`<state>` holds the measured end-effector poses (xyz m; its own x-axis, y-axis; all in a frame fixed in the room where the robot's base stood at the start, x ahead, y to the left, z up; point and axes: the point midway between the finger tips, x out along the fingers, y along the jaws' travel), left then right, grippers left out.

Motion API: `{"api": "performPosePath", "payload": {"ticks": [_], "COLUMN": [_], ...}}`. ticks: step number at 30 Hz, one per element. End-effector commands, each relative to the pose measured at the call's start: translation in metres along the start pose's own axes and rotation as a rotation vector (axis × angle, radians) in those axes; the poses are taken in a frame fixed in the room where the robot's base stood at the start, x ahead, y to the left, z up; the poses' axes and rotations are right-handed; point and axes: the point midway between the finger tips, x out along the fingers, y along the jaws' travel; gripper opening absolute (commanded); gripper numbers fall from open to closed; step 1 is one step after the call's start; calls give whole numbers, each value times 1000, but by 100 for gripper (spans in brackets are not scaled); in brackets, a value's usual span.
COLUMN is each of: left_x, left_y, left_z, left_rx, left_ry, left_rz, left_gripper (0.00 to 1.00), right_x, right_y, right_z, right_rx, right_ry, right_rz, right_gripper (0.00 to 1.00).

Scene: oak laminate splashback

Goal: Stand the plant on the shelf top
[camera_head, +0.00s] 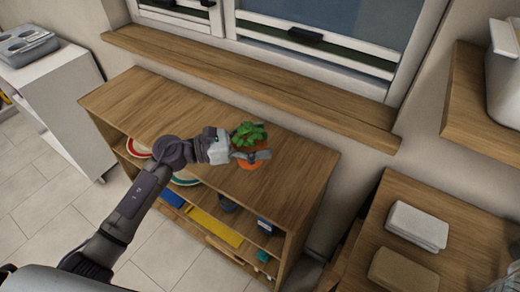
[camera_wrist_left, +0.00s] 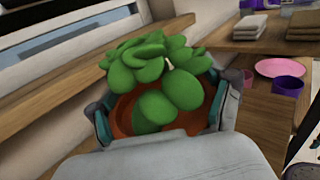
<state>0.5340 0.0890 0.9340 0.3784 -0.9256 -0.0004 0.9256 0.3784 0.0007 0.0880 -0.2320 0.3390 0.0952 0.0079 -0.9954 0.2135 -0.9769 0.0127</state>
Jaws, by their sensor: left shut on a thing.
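The plant (camera_head: 249,133) has round green leaves and an orange pot. My left gripper (camera_head: 250,155) is shut on the pot, with a finger on either side of it. In the left wrist view the plant (camera_wrist_left: 155,75) fills the middle and the gripper's fingers (camera_wrist_left: 160,120) flank the pot. The shelf top (camera_head: 150,105) is a long wooden surface below the window, and the plant is over its right half. I cannot tell whether the pot touches the wood. My right gripper is not in view.
The shelf top is bare to the left and right of the plant. Plates, a yellow item (camera_head: 213,226) and cups sit in the compartments below. A window sill (camera_head: 250,85) runs behind. Folded cloths (camera_head: 417,226) lie on a wooden surface at right.

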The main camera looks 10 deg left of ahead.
Motion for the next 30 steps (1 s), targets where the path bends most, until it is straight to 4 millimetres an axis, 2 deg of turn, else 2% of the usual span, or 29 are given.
{"api": "performPosePath", "payload": {"ticks": [5,12,25,26,29,30], "left_x": [3,2,2,2,2,2], "left_y": [7,7,7,6,6,6], "left_z": [-8,-40,-47,-47,-46,-46], "left_rx": [-2,-2,1,1,0,0], "left_ry": [-3,-3,-2,0,0,0], "left_rz": [0,1,0,0,0,0], "left_gripper": [30,30,30,83,100,100], "right_x": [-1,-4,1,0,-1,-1], "right_y": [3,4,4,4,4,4], "right_z": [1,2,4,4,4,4], "right_rx": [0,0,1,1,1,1], "right_ry": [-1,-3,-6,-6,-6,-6], "right_rz": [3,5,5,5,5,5], "right_gripper": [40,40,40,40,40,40]}}
